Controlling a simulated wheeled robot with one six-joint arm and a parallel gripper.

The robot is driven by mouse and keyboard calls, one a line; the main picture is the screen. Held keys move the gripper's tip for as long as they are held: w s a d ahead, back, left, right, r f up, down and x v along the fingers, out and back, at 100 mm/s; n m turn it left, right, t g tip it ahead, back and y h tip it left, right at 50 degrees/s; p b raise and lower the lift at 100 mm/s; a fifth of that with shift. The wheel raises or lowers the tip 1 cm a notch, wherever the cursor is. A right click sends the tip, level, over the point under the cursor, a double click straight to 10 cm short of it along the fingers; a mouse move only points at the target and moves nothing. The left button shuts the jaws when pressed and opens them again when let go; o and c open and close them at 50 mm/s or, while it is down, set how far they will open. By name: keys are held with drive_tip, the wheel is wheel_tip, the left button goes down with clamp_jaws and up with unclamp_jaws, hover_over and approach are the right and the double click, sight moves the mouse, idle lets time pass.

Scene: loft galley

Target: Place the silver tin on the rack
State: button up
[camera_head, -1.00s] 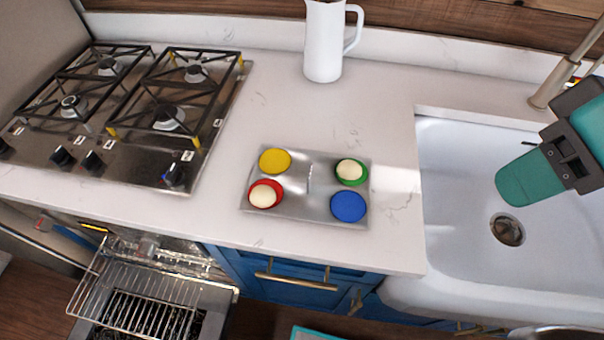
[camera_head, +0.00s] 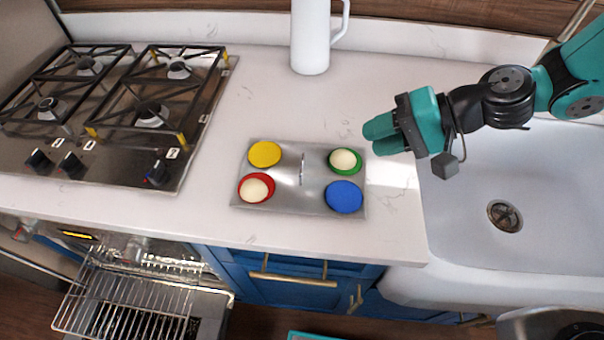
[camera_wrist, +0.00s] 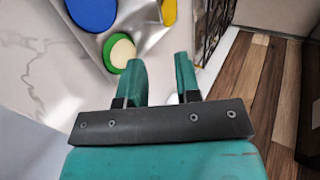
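The silver tin (camera_head: 301,196) lies flat on the pale counter between the stove and the sink. It carries a yellow round (camera_head: 265,154), a red round (camera_head: 256,187) and a green round (camera_head: 345,161), the last two with cream tops, and a blue round (camera_head: 344,196). The wire rack (camera_head: 125,302) sticks out of the open oven at lower left, below the counter. My gripper (camera_head: 379,137) is above the counter just right of the tin's green corner. In the wrist view my gripper (camera_wrist: 160,66) is open and empty, with part of the tin beyond its fingers.
A gas stove (camera_head: 118,110) with raised grates is at left. A white pitcher (camera_head: 311,38) stands behind the tin. A white sink (camera_head: 545,200) is at right. The counter around the tin is clear. Blue cabinet drawers (camera_head: 287,282) with brass handles are below.

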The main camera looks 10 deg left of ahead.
drive_tip(key=p, duration=0.2)
approach(302, 162)
drive_tip(key=x, duration=0.5)
drive_tip(key=shift+w+f, duration=0.1)
drive_tip(key=p+x, duration=0.2)
drive_tip(key=x, duration=0.2)
drive_tip(key=shift+a+p, duration=0.15)
drive_tip(key=shift+p, duration=0.2)
drive_tip(key=shift+a+f, duration=0.3)
drive_tip(key=shift+f, duration=0.05)
drive_tip(key=shift+c, duration=0.2)
clamp_jaws()
